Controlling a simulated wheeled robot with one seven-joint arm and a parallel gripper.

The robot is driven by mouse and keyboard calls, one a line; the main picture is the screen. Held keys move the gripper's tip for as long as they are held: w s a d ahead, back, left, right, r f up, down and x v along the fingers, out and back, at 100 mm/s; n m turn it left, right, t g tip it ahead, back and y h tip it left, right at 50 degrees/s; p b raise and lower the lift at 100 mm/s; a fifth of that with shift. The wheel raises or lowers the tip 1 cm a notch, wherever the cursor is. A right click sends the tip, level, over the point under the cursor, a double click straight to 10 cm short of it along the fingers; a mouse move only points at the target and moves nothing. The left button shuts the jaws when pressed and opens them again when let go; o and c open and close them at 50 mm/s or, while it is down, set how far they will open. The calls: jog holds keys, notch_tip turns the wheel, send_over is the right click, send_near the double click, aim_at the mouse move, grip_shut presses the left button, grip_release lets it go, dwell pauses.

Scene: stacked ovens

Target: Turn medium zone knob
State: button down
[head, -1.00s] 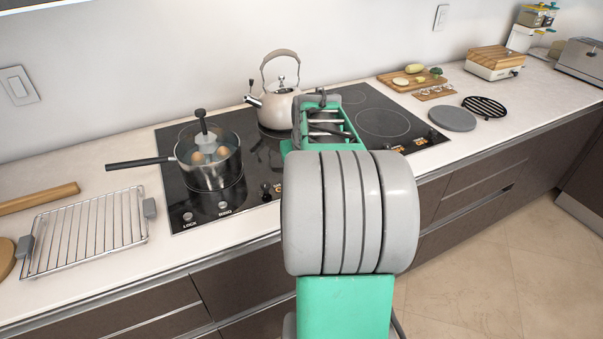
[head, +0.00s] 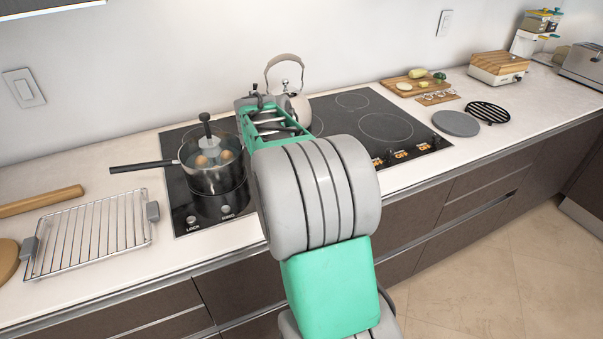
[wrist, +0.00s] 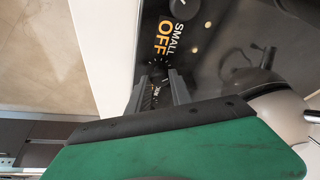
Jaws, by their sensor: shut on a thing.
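The black glass cooktop (head: 335,122) has knobs along its front edge. In the head view, knobs marked LOCK (head: 191,219) and DOMINO (head: 226,209) show at the left, and several knobs with orange displays (head: 402,154) show at the right. My arm hides the stretch between them. In the wrist view, my gripper (wrist: 159,75) points down at the front edge, its two dark fingers shut on a knob that they mostly hide. The held knob's own label is not readable.
A pot with eggs (head: 212,180) stands on the left burner, its handle reaching left. A kettle (head: 296,105) stands behind my arm, and its side (wrist: 287,128) is close to my gripper. A wire rack (head: 90,235) lies left on the counter.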

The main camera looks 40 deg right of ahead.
jog(key=shift+w+r+m+g, duration=0.15)
jog(key=shift+m+g, duration=0.25)
jog(key=shift+m, duration=0.7)
jog(key=c, duration=1.1)
grip_release()
jog(key=shift+c, duration=0.2)
jog(key=p+v, duration=0.1)
jog(key=v, duration=0.6)
jog(key=shift+r, duration=0.3)
jog(key=shift+a, duration=0.1)
